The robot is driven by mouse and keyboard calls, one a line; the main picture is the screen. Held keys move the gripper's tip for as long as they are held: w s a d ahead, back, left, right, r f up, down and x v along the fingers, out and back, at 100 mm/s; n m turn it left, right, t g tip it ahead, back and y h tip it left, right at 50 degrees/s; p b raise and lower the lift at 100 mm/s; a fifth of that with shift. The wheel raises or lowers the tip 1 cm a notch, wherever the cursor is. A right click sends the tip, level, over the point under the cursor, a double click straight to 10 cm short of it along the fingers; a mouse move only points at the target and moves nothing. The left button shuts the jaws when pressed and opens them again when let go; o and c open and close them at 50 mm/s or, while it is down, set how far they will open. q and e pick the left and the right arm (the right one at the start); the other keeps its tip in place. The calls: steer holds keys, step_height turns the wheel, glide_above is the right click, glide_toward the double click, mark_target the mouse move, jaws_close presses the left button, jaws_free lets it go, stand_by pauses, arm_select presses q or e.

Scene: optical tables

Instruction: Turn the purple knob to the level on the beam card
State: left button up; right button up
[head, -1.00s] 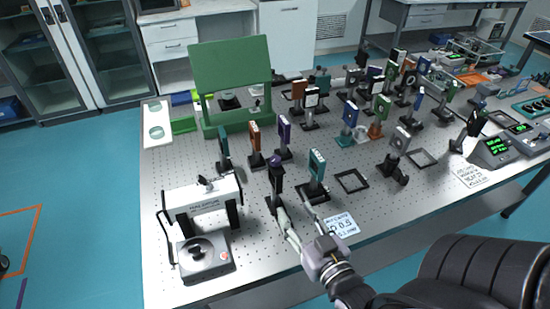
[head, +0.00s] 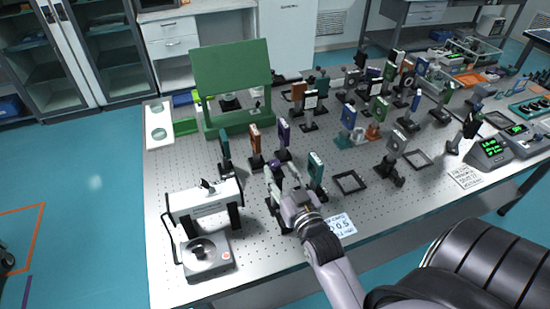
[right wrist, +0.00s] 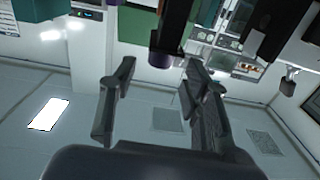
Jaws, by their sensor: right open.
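The purple knob (head: 275,164) tops a black post mount on the optical table, just left of a teal mount (head: 316,168). In the right wrist view the purple knob (right wrist: 161,60) shows at the end of a dark post, near the gap between my fingertips. My right gripper (head: 284,180) is open at the knob's mount and hides part of it. In the wrist view its fingers (right wrist: 160,72) are spread to either side of the knob; contact cannot be told. The beam card (head: 340,224) lies on the table, reading about 0.5, partly covered by my wrist. My left gripper is not in view.
A white-and-black device (head: 204,200) and a grey unit with a dial (head: 205,254) stand at the left. Orange (head: 255,142) and dark purple (head: 284,136) mounts stand behind the knob. A black frame (head: 350,181) lies to the right. Several mounts crowd the back.

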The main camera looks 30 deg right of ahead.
mark_target(277, 167)
steer(key=shift+p+x, duration=0.4)
steer(key=shift+x, duration=1.9)
jaws_close()
